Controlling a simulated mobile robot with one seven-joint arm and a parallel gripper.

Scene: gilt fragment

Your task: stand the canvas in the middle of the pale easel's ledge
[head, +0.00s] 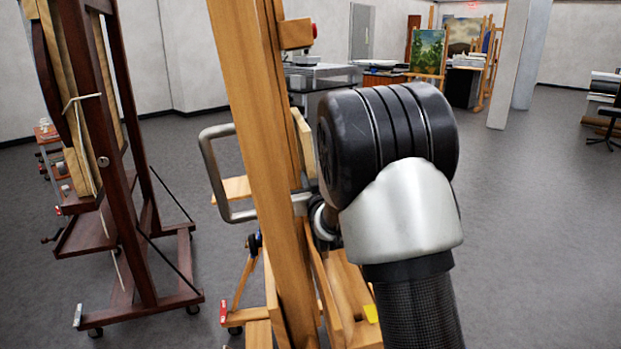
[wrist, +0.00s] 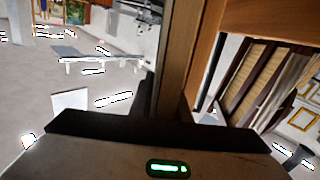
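The pale easel (head: 258,150) stands in the middle of the head view, its tall light-wood post leaning slightly. A pale wooden upright (wrist: 178,60) also rises in the middle of the wrist view, just beyond my gripper (wrist: 160,128). In the head view my black and silver wrist is beside the easel's right side and hides part of it and my fingers. The fingers' opening cannot be made out. I cannot clearly pick out the canvas; a small pale edge (head: 304,140) shows between post and wrist, but I cannot tell what it is.
A dark red-brown easel (head: 112,150) on castors stands close at the left. A landscape painting (head: 427,52) rests on another easel at the back, near cluttered tables. A white pillar (head: 510,65) stands back right. Grey floor is free at the right.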

